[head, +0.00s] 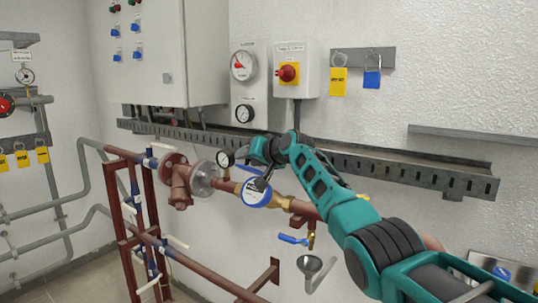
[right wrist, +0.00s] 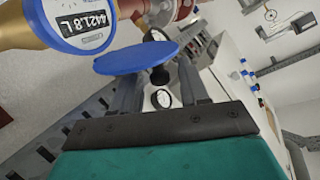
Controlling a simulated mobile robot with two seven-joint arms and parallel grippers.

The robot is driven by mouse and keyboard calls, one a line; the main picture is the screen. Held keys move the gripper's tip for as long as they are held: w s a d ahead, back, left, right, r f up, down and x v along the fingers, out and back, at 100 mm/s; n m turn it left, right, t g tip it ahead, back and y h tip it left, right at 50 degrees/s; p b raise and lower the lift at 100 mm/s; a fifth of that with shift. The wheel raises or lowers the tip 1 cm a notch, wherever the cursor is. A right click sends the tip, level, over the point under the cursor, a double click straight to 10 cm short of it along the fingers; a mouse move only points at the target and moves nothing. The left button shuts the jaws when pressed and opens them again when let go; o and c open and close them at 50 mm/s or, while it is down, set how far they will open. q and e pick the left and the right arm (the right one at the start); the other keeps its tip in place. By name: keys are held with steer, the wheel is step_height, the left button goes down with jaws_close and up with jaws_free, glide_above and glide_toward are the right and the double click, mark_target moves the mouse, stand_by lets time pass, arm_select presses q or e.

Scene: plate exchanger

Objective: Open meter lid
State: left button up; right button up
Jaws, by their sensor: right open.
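The round water meter (head: 256,193) has a white face and a blue rim and sits on the pipe. In the right wrist view the meter face (right wrist: 85,22) shows its digits uncovered. Its blue lid (right wrist: 136,58) stands raised off the face, seen as a tilted disc; in the head view it shows as a thin blue edge (head: 246,168). My right gripper (right wrist: 160,85) is open, its two fingers close to the lid's edge; contact cannot be told. In the head view the right gripper (head: 243,156) is just above the meter, partly hidden by its wrist. My left gripper is not in view.
A small pressure gauge (head: 226,158) stands just left of my right gripper. A metal cable tray (head: 400,170) runs along the wall behind the arm. A blue-handled valve (head: 293,239) and a funnel (head: 315,268) are below the pipe. A grey cabinet (head: 160,55) hangs upper left.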

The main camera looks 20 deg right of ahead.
steer(key=b+v, duration=0.1)
steer(key=v, duration=1.1)
stand_by(0.4)
steer(key=shift+f, duration=0.1)
steer(key=s+a+f+n+g+h, duration=0.1)
steer(key=s+f+g, duration=0.1)
steer(key=s+f, duration=0.6)
steer(key=s+a+f+n+g+h, duration=0.1)
steer(key=s+f, duration=0.3)
steer(key=f, duration=0.7)
steer(key=s+a+f+n+g, duration=0.1)
steer(key=s+f+g, duration=0.1)
steer(key=s+f, duration=0.6)
steer(key=s+f+n+g+h, duration=0.15)
steer(key=s+f, duration=0.35)
steer(key=s, duration=0.7)
steer(key=s+f+g+h, duration=0.1)
steer(key=s+f+g, duration=0.3)
steer(key=s, duration=0.9)
steer(key=w+a+f+t+y, duration=0.1)
steer(key=w+a+f+t, duration=0.1)
steer(key=w+f+t, duration=0.5)
step_height(320, 180, down, 3)
steer(key=shift+f+t+y, duration=0.2)
steer(key=shift+t+y, duration=0.15)
steer(key=shift+t, duration=0.2)
